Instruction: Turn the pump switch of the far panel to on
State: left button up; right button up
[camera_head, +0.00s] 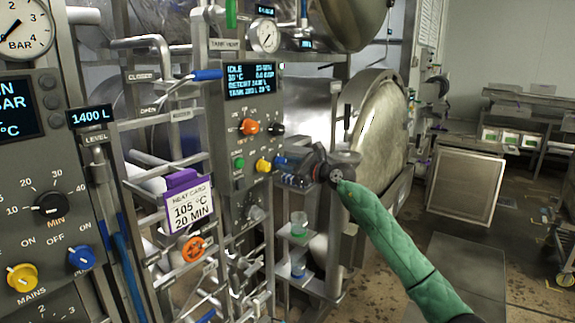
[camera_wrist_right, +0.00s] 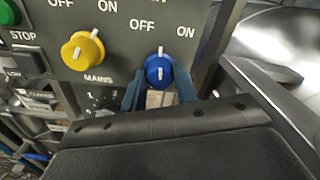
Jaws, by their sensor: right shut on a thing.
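The far panel (camera_head: 250,105) stands at the middle of the head view with a lit display. Its blue pump switch (camera_wrist_right: 158,70) shows in the wrist view, right of the yellow mains switch (camera_wrist_right: 83,50). My right gripper (camera_head: 283,162) is at this panel, with its blue fingers (camera_wrist_right: 159,88) on either side of the blue knob, shut on it. The knob's white mark points about straight up, between the OFF and ON labels. In the head view the gripper hides the blue knob; the yellow mains switch (camera_head: 263,165) shows just left of it. My left gripper is out of view.
A nearer panel with its own yellow knob (camera_head: 22,277) and blue knob (camera_head: 82,257) is at the left. Pipes, valves and a purple-topped heat card (camera_head: 190,208) stand between the panels. A round steel vessel door (camera_head: 380,120) is right of the far panel.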

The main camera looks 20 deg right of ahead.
jog(key=m+p, duration=0.2)
jog(key=m, duration=0.3)
jog(key=shift+r, duration=0.15)
jog(key=shift+m+p, duration=0.5)
jog(key=shift+m, duration=0.3)
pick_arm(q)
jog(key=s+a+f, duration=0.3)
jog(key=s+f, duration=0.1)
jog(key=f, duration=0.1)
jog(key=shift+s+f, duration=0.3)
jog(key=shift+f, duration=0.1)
pick_arm(e)
jog(key=shift+m, duration=0.4)
jog(key=o, duration=1)
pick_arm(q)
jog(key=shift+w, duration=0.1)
pick_arm(e)
jog(key=shift+d, duration=0.1)
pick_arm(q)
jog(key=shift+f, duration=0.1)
pick_arm(e)
jog(key=shift+f, duration=0.2)
